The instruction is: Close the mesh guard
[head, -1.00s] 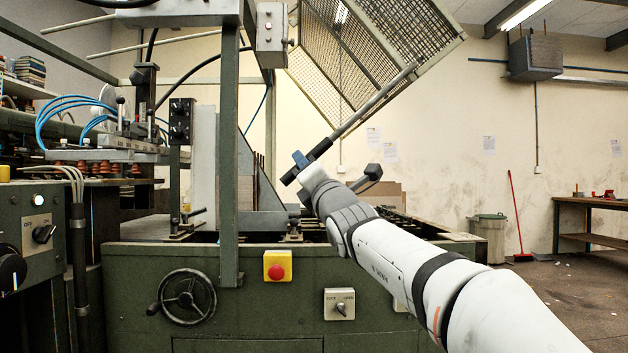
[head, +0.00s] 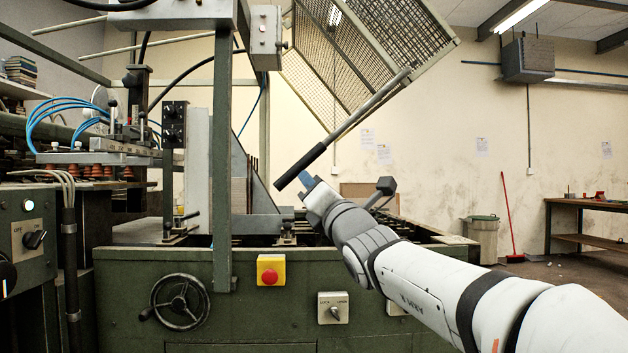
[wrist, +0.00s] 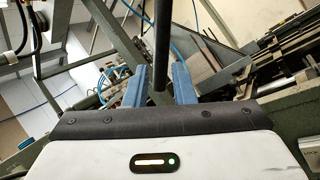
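The mesh guard (head: 345,50) is raised and tilted at the top of the head view, above the green machine. A grey bar (head: 370,107) runs down-left from it to a black grip (head: 301,166). My gripper (head: 308,180) is just below and right of this grip. In the wrist view, the blue fingers of my gripper (wrist: 159,84) are apart, and the dark bar (wrist: 160,45) shows between them with gaps on both sides. I cannot tell if the grip lies within the fingers' depth.
The green machine body (head: 130,290) carries a handwheel (head: 180,302), a red button on a yellow box (head: 270,269) and a switch box (head: 333,307). A green upright post (head: 222,160) and a control box (head: 265,38) stand left of the guard.

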